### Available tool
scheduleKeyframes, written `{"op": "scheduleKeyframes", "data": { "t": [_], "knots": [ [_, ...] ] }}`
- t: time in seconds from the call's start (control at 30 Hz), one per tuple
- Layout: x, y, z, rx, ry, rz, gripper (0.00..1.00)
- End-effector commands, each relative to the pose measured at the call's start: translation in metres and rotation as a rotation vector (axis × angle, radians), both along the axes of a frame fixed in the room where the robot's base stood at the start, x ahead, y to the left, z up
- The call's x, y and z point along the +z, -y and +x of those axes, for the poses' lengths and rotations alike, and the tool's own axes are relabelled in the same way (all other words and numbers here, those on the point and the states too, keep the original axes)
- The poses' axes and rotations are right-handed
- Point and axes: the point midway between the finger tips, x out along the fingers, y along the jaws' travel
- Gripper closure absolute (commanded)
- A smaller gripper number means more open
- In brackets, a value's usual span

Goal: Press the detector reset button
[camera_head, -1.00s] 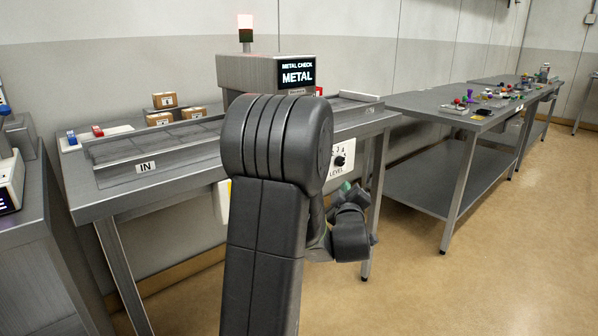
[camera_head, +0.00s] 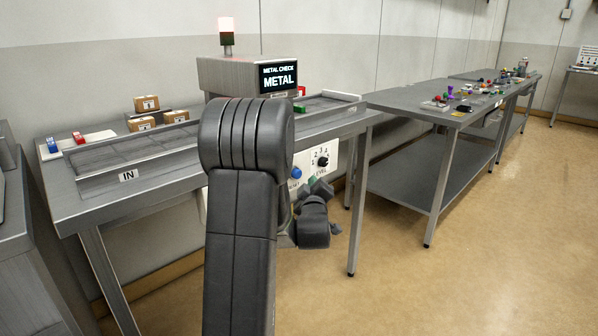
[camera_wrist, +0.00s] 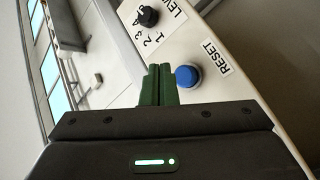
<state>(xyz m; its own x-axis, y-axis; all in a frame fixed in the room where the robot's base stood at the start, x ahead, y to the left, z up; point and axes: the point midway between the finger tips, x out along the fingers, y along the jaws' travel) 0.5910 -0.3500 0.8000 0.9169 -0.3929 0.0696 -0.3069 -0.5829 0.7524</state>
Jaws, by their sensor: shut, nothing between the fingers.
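The blue round reset button (camera_wrist: 187,76) sits on a white panel labelled RESET in the wrist view. In the head view the button (camera_head: 296,172) shows just right of my arm, on the front of the metal detector table. My gripper (camera_wrist: 158,72) is shut, its green fingers together and empty. In the wrist picture the fingertips lie just left of the button; whether they touch the panel I cannot tell. In the head view my gripper (camera_head: 318,188) is partly hidden by my wrist. The detector (camera_head: 235,78) screen reads METAL CHECK METAL.
A black LEVEL knob (camera_head: 322,161) is right of the button on the same panel, and it also shows in the wrist view (camera_wrist: 148,15). A red-white lamp (camera_head: 226,32) tops the detector. Small boxes (camera_head: 141,124) stand behind the conveyor. A steel table (camera_head: 400,97) stands to the right. Floor in front is clear.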

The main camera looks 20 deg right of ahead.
Motion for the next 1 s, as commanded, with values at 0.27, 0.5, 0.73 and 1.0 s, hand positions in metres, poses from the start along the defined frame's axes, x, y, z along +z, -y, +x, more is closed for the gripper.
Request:
{"op": "scheduleKeyframes", "data": {
  "t": [0.27,0.5,0.73,1.0],
  "knots": [
    [-0.001,-0.008,0.021,0.000,0.003,-0.001,1.00],
    [0.000,-0.009,0.023,-0.001,0.000,-0.001,1.00],
    [0.000,-0.009,0.023,0.000,0.001,-0.001,1.00],
    [0.000,-0.009,0.023,0.000,0.001,-0.001,1.00]
  ]
}}
